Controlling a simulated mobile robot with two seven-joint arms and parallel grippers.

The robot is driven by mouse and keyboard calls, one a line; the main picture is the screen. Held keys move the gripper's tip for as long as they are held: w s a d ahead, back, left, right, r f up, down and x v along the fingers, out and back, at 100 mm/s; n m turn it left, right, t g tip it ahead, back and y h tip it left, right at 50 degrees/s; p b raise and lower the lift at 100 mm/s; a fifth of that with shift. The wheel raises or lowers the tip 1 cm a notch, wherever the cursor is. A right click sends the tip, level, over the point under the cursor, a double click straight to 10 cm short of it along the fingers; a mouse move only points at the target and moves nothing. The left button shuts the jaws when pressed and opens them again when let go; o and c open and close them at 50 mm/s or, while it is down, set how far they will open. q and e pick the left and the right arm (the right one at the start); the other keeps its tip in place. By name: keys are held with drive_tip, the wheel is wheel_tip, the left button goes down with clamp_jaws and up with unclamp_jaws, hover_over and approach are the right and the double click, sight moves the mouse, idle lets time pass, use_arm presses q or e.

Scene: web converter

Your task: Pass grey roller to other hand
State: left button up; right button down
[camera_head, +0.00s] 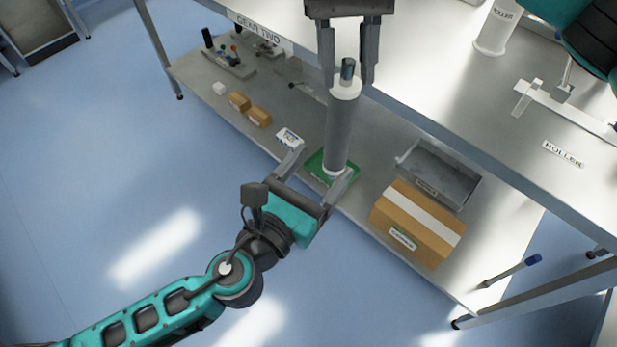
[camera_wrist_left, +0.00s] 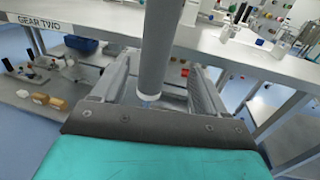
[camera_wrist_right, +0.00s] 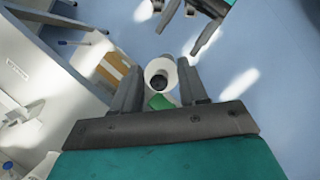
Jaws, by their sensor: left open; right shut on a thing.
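The grey roller (camera_head: 340,130) hangs upright in the head view, with a white collar and a dark metal end at its top. My right gripper (camera_head: 347,75) is shut on its upper end; in the right wrist view the roller's white end (camera_wrist_right: 160,75) shows between the fingers. My left gripper (camera_head: 318,172) is open near the roller's lower end. In the left wrist view the roller (camera_wrist_left: 155,50) stands between the open fingers, its lower white end low between them. I cannot tell whether the left fingers touch it.
A table (camera_head: 440,60) with a white standing roller (camera_head: 496,28) is at the upper right. Its lower shelf (camera_head: 270,140) holds a cardboard box (camera_head: 415,225), a grey bin (camera_head: 440,172), a green tray (camera_head: 318,165) and small boxes. Blue floor is clear at the left.

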sight(348, 132)
use_arm(q)
drive_tip(key=x, duration=0.9)
drive_tip(key=shift+w+d, duration=0.1)
drive_tip(key=shift+w, duration=0.05)
drive_tip(key=shift+d, duration=0.1)
drive_tip(key=c, duration=1.2)
drive_tip(key=shift+r, duration=0.1)
drive_tip(key=shift+c, duration=0.3)
use_arm(e)
drive_tip(key=c, duration=1.5)
unclamp_jaws()
drive_tip(key=o, duration=0.5)
